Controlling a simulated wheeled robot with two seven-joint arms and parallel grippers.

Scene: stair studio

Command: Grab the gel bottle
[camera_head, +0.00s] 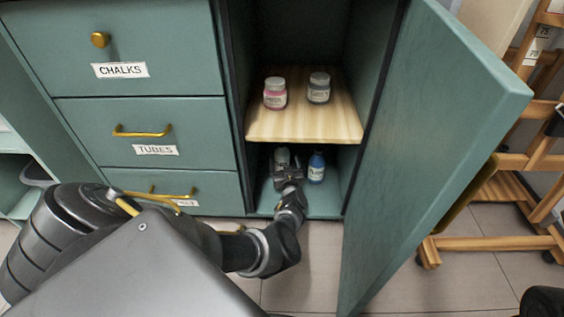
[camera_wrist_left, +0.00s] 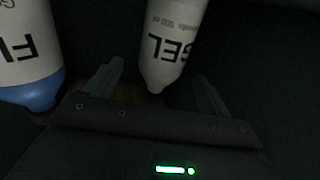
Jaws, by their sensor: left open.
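The gel bottle (camera_wrist_left: 172,42) is pale with dark "GEL" lettering, upside down in the left wrist view. In the head view, a pale bottle (camera_head: 282,155) on the cabinet's lower level is partly hidden by my gripper. My left gripper (camera_head: 288,170) reaches into this lower compartment. In the left wrist view, its open fingers (camera_wrist_left: 157,74) stand either side of the bottle's narrow end. I cannot tell whether they touch it. My right gripper is not in view.
The wooden shelf (camera_head: 304,127) above holds a pink jar (camera_head: 275,94) and a grey jar (camera_head: 319,88). The open cabinet door (camera_head: 430,135) bounds the right; labelled drawers (camera_head: 140,80) are left.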

